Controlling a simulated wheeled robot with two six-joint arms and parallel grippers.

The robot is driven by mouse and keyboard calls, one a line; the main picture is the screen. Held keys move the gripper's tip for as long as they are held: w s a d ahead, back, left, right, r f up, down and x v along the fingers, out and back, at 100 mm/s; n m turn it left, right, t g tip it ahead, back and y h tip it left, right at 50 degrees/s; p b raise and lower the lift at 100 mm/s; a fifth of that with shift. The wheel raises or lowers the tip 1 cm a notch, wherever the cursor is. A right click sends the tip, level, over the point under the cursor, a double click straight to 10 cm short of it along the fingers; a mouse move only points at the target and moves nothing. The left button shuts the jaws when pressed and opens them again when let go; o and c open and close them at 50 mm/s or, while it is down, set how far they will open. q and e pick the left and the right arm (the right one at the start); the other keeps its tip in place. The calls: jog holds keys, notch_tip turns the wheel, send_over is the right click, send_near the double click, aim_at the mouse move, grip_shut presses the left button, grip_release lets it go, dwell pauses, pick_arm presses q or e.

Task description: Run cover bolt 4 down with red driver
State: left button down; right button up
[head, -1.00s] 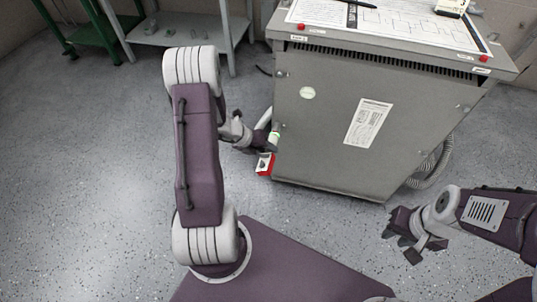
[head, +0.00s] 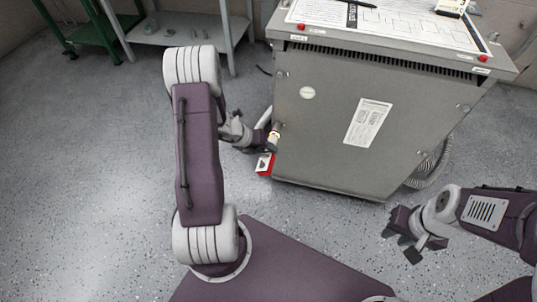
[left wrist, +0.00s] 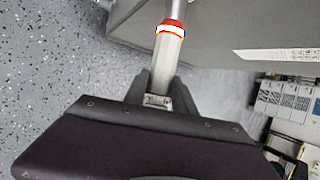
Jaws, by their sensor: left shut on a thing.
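The red driver (head: 266,164) is at the lower left corner of the grey cabinet's front cover (head: 330,120). Its red base hangs below my left gripper (head: 262,143), which is shut on it. In the left wrist view the driver's grey barrel (left wrist: 166,65) points away from the gripper to a band of white and red, then a thin shank reaching the cabinet. The bolt at the shank's tip is hidden, so I cannot tell its seating. A cover bolt (head: 466,107) shows at the cover's right edge. My right gripper (head: 401,246) is open and empty above the floor.
A diagram sheet (head: 390,28) and a black pen lie on the cabinet top. A grey hose (head: 430,170) runs behind its right side. A grey shelf (head: 185,32) and a green bench stand at the back left. The floor at left is clear.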

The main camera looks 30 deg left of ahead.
aim_at(265, 159)
pick_arm(q)
jog(key=shift+s+d+b, duration=0.3)
jog(key=shift+s+b, duration=0.2)
jog(key=shift+s, duration=0.55)
jog(key=shift+s+d+b, duration=0.25)
jog(key=shift+s+b, duration=0.2)
jog(key=shift+s, duration=0.6)
